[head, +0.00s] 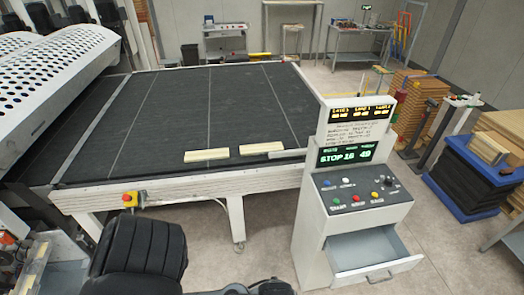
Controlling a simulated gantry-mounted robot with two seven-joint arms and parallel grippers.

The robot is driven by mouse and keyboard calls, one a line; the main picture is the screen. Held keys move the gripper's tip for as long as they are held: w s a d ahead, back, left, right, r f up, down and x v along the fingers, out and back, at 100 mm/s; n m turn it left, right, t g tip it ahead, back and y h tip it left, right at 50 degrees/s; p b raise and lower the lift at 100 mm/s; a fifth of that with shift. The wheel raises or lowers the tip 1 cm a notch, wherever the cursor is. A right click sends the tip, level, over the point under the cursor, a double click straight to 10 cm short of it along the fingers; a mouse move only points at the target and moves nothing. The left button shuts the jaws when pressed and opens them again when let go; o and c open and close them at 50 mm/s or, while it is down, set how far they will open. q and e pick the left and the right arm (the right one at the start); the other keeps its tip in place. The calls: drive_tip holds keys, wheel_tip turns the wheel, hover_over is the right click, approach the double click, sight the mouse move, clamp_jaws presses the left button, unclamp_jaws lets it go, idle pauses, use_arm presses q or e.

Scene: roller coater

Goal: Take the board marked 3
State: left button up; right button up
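Two pale boards lie flat near the front edge of the dark conveyor belt (210,100). The left board (206,155) and the right board (262,148) lie end to end with a small gap between them. No number can be read on either one. Another pale board (488,148) stands on a dark stack at the right. I cannot make out either gripper's fingers. Dark parts show at the bottom edge, but no fingertips are seen there, and nothing is seen touching the boards on the belt.
A white control console (350,190) stands right of the belt, its display reading STOP. Its drawer (375,262) is open and juts forward. A blue-based dark stack (470,185) and wood piles (415,100) stand at the right. A perforated white cover (50,85) is at left.

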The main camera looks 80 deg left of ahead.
use_arm(q)
drive_tip(key=o, duration=1.4)
drive_tip(key=shift+o, duration=0.2)
